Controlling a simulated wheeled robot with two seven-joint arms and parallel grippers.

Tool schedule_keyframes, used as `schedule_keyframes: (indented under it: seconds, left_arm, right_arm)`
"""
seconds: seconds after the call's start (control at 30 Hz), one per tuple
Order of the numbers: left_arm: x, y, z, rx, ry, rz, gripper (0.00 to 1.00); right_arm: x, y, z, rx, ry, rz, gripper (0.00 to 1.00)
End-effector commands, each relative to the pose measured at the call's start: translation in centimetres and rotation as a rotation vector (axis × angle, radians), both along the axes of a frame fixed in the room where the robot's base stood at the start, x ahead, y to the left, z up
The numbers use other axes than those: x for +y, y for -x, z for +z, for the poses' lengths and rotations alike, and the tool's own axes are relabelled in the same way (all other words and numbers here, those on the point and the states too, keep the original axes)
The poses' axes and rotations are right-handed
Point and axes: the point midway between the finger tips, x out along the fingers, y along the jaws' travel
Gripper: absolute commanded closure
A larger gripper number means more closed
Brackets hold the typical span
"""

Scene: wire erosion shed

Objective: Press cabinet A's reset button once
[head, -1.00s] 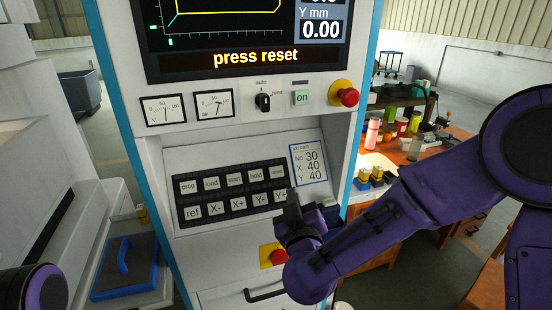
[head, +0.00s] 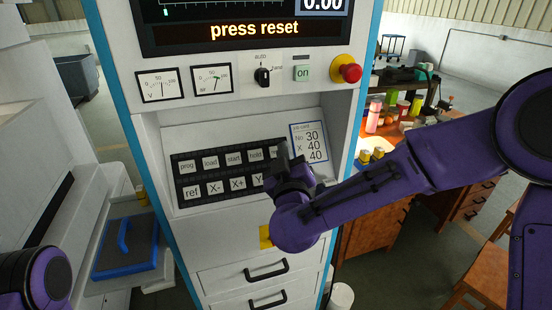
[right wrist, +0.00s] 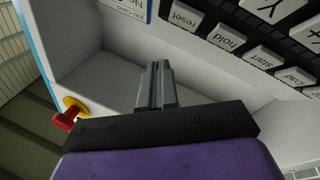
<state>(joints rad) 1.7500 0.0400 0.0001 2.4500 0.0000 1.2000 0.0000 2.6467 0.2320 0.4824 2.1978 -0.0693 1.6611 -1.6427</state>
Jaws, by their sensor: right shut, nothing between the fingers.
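The cabinet (head: 238,115) stands in front of me, its screen (head: 254,30) reading "press reset". I see no letter A on it. Its sloped black keypad (head: 222,195) has two rows of white keys.
A red emergency knob (head: 346,69) on a yellow base, a green "on" button (head: 302,73) and a black selector (head: 262,76) sit above the keypad. A job card (head: 311,143) is right of the keys. A wooden bench (head: 375,155) stands at the right.

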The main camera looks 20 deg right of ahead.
Motion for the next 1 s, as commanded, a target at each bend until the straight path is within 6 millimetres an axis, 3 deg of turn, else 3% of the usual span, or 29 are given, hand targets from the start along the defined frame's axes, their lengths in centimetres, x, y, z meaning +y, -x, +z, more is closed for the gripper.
schedule_keyframes:
  seconds: [0.07, 0.33, 1.0]
  left_arm:
    - [0.0, 0.0, -1.2, 0.000, 0.000, 0.000, 0.60]
    - [0.0, 0.0, -1.7, 0.000, 0.000, 0.000, 0.60]
    - [0.0, 0.0, -1.7, 0.000, 0.000, 0.000, 0.60]
  right_arm:
    - [0.0, -0.9, -1.2, 0.000, -0.002, -0.002, 1.00]
    - [0.1, -3.0, -2.2, -0.001, 0.000, -0.001, 1.00]
    - [0.1, -3.2, -2.3, -0.001, -0.001, -0.001, 1.00]
